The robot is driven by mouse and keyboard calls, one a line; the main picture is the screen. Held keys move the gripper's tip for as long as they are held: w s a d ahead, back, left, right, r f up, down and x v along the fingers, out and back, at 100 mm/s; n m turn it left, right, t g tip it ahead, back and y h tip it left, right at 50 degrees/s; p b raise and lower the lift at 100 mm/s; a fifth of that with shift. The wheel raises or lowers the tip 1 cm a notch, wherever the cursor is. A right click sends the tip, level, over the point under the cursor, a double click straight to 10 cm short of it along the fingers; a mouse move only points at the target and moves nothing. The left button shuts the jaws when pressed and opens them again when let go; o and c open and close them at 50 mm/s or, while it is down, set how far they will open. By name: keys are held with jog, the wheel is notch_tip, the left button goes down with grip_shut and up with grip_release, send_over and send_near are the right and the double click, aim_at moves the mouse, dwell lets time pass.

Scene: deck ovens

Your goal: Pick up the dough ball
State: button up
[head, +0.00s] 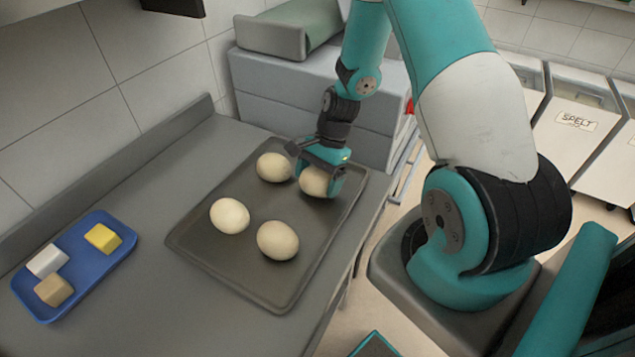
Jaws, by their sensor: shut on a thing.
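Several pale dough balls lie on a dark grey baking tray on the counter. One dough ball (314,182) is at the tray's far right, and my gripper (318,179) is shut on it from above, hiding its upper part. I cannot tell whether this ball touches the tray. A second dough ball (273,167) lies just left of my gripper. Two more, a left dough ball (230,216) and a near dough ball (277,240), lie closer on the tray.
The baking tray (215,266) reaches the counter's right edge. A blue tray (97,271) with a yellow block (103,238), a white block (48,261) and a tan block (54,290) stands at left. A grey machine (300,95) stands behind the tray. Counter between the trays is clear.

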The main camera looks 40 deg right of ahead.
aim_at(318, 171)
notch_tip(318, 171, up, 19)
jog(key=b, duration=0.1)
jog(key=shift+f, duration=0.2)
